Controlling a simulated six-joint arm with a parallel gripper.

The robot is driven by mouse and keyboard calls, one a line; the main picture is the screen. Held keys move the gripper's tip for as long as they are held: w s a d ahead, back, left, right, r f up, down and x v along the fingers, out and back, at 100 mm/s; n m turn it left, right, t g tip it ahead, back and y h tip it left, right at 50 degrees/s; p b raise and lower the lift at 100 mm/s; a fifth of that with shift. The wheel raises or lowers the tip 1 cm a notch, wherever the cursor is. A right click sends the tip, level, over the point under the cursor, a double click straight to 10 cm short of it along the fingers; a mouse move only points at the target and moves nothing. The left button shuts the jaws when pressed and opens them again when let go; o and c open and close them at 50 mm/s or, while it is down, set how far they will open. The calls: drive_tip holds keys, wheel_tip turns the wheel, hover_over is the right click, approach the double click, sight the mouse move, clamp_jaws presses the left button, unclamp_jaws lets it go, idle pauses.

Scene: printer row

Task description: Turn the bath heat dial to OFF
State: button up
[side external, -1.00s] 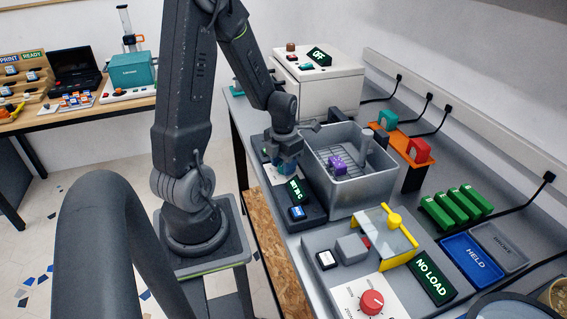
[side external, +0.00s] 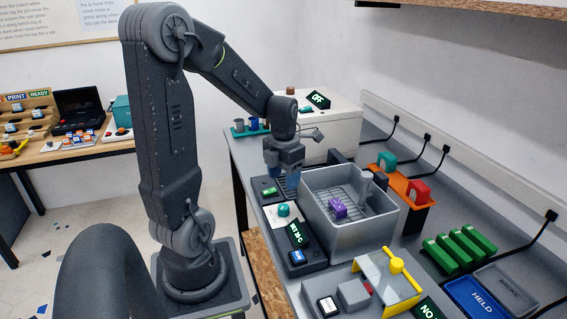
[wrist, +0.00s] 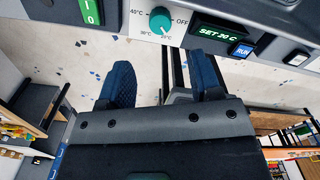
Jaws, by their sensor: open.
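The bath heat dial is a teal round knob (side external: 283,210) on a white plate in front of the bath. It also shows in the wrist view (wrist: 160,20), ringed by 40°C, 30°C, another temperature mark and OFF at its right. Its display (wrist: 222,31) appears to read SET 20 C. The dial seems turned toward the lower marks, away from OFF, though its pointer is small. My gripper (side external: 285,179) is open and empty, above and behind the dial in the side view, apart from it. In the wrist view its blue fingers (wrist: 160,82) stand wide below the dial.
The metal bath (side external: 385,224) with a purple object (side external: 338,208) is right of the dial. A blue RUN button (wrist: 242,50) sits beside the display, and a green switch (side external: 269,191) lies behind the dial. A yellow-framed unit (side external: 387,282) stands nearer the camera.

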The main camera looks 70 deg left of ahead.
sight(283, 206)
drive_tip(key=shift+r, duration=2)
wheel_tip(283, 206, down, 14)
drive_tip(key=m, duration=0.4)
drive_tip(key=shift+m, duration=0.3)
